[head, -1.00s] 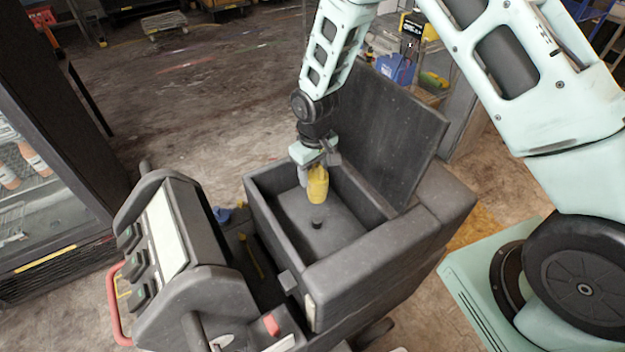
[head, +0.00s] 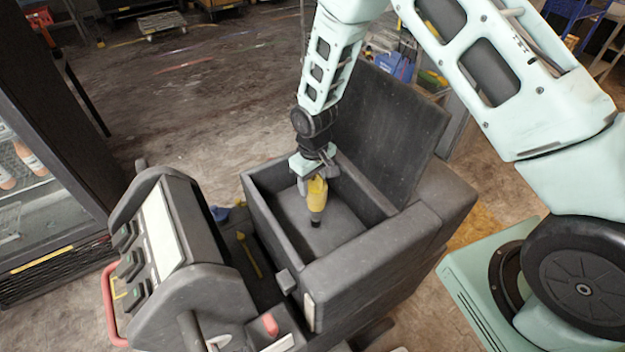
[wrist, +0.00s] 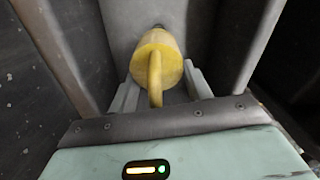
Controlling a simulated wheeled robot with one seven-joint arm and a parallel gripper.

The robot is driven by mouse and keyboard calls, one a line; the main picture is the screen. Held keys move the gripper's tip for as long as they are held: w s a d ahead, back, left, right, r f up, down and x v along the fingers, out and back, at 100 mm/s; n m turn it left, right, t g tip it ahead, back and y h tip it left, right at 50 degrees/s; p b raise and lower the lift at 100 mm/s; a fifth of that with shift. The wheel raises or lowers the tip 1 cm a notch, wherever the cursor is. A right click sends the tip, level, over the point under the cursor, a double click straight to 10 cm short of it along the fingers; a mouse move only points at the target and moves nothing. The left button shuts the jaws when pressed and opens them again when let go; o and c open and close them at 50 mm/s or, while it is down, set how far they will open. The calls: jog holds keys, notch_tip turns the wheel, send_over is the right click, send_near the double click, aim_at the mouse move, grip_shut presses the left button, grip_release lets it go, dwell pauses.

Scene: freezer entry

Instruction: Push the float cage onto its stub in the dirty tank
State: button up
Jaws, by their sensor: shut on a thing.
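The float cage (head: 317,193) is a yellow cylinder with a loop handle on top, also seen from above in the wrist view (wrist: 160,60). My gripper (head: 315,181) is shut on it inside the open dark tank (head: 345,262). The cage hangs about upright. In the head view its lower end is right at the short dark stub (head: 316,222) on the tank floor. I cannot tell whether the cage touches the stub or is seated on it.
The tank's raised lid (head: 390,125) stands behind the opening to the right. The tank's side walls stand close around my gripper. A glass-fronted cabinet (head: 40,200) is at the far left.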

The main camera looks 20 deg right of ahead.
aim_at(313, 194)
jog(key=shift+f+b, duration=1.75)
jog(key=shift+f, duration=0.85)
jog(key=shift+f+b, duration=1.75)
jog(key=shift+f, duration=0.2)
jog(key=shift+w+r, duration=0.1)
jog(key=shift+r, duration=0.15)
jog(key=shift+r+p, duration=1.05)
jog(key=shift+r, duration=0.4)
jog(key=shift+f+b, duration=0.7)
jog(key=shift+b, duration=0.05)
dwell(1.0)
